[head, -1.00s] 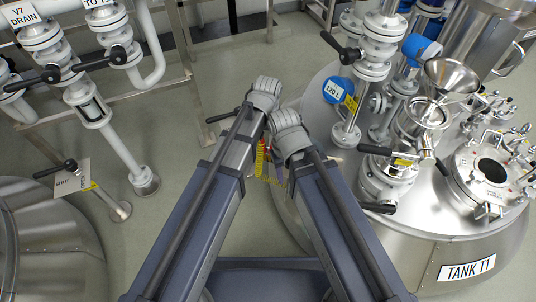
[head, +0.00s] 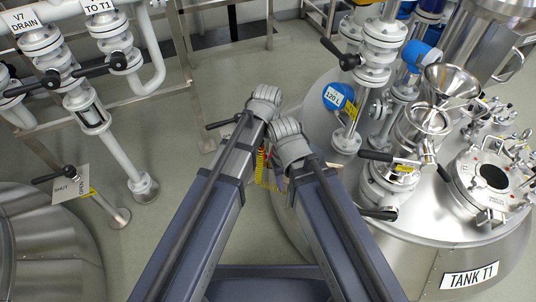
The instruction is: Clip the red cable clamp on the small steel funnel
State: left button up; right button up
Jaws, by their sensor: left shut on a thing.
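The small steel funnel (head: 452,79) stands mouth up among the fittings on top of the tank, at the upper right of the head view. A small red piece, which looks like the red cable clamp (head: 266,156), shows between my two forearms, beside a yellow coiled cord. My left gripper (head: 264,160) is down there, mostly hidden by my own arm, and is shut on the red clamp. It is well to the left of the funnel and apart from it. My right gripper's fingers are hidden behind my right forearm and wrist.
White pipes with a sight glass (head: 93,116) stand at the left. Grey floor (head: 190,180) lies open between them.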

pick_arm(q)
jog(key=shift+r, duration=0.1)
jog(key=shift+r+p, duration=2.2)
jog(key=shift+p, duration=0.1)
jog(key=shift+r+p, duration=0.4)
jog(key=w+a+r+p, duration=0.2)
jog(key=a+r+p, duration=0.2)
jog(key=r+p, duration=1.1)
jog(key=w+a+r+p, duration=0.2)
jog(key=a+r+p, duration=0.2)
jog(key=r+p, duration=1.1)
jog(key=w+a+r+p, duration=0.1)
jog(key=a+r+p, duration=0.3)
jog(key=r+p, duration=1.1)
jog(key=shift+w+a, duration=0.15)
jog(key=shift+w, duration=0.25)
jog(key=shift+f, duration=0.15)
